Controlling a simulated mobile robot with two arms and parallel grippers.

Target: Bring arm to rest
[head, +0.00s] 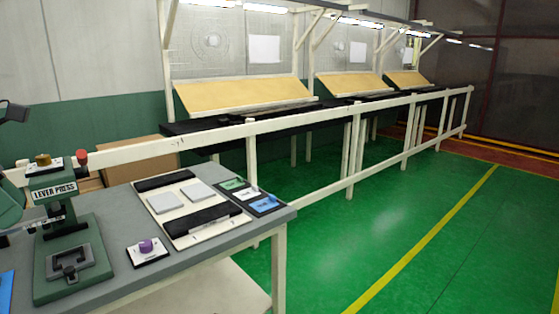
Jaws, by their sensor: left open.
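My left gripper (48,222) is at the left edge, in front of the green lever press (54,190). Its fingers are small and dark against the press, and it is open with nothing seen in it. Most of my left arm is cut off by the picture's edge. The press stands on the grey bench (112,208) with a red knob and a brass knob on top. My right gripper is not in view.
A white board (181,213) with black strips and pale pads lies on the bench. Beside it are coloured cards (268,203) and a small plate with a purple knob (146,246). A white rail (300,121) runs behind. Green floor (380,222) at right is clear.

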